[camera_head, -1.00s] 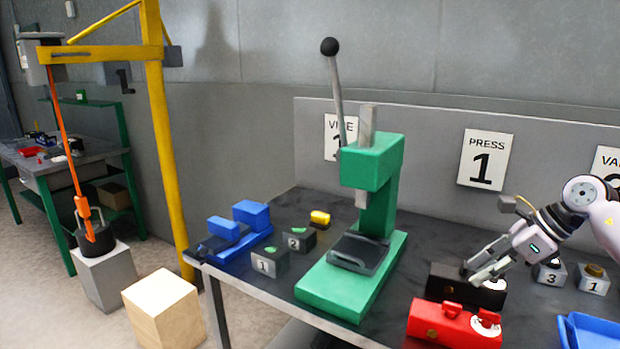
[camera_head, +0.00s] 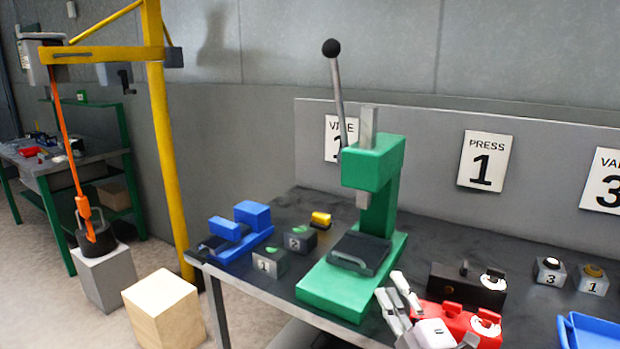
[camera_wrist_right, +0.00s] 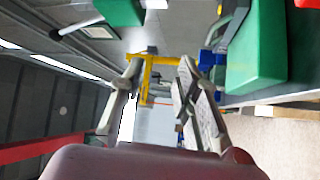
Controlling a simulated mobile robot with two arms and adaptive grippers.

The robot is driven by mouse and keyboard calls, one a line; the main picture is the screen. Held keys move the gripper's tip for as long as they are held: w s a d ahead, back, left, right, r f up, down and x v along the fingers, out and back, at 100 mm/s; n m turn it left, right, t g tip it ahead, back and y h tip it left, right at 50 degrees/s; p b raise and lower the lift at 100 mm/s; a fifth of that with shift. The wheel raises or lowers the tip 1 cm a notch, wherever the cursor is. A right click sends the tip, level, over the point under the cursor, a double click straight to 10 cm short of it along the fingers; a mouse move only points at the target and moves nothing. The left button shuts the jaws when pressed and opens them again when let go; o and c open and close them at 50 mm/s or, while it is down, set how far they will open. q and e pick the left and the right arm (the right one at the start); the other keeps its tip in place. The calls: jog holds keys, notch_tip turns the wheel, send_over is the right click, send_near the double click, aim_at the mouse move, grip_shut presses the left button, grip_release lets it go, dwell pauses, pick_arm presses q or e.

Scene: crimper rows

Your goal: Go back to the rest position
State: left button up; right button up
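The black box (camera_head: 466,286) with a white dial stands behind the red one and is clear of the gripper. My left gripper is in neither current view.
The green press (camera_head: 350,270) with its raised lever stands left of the gripper. The blue vise (camera_head: 236,238) and numbered blocks (camera_head: 268,264) are further left.

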jog(key=s+d+f+m+g+h, duration=0.35)
jog(key=s+f+m, duration=0.3)
jog(key=f, duration=0.25)
jog(key=s+d+f+m+g+h, duration=0.25)
jog(key=s+f+m+g, duration=0.35)
jog(key=f, duration=0.4)
jog(key=s+a+f+m+g, duration=0.1)
jog(key=s+f+m+g, duration=0.2)
jog(key=s, duration=0.7)
jog(key=s+a+f+m+g, duration=0.1)
jog(key=s+f+g, duration=0.35)
jog(key=s, duration=0.55)
notch_tip(320, 180, down, 26)
jog(key=s, duration=0.2)
jog(key=s+d+f+g, duration=0.1)
jog(key=s+d+f, duration=0.2)
jog(key=s+f, duration=1.3)
jog(key=shift+s+d+f+n+g+y, duration=0.2)
jog(key=shift+s+n+g+y, duration=0.1)
jog(key=shift+n+g, duration=0.1)
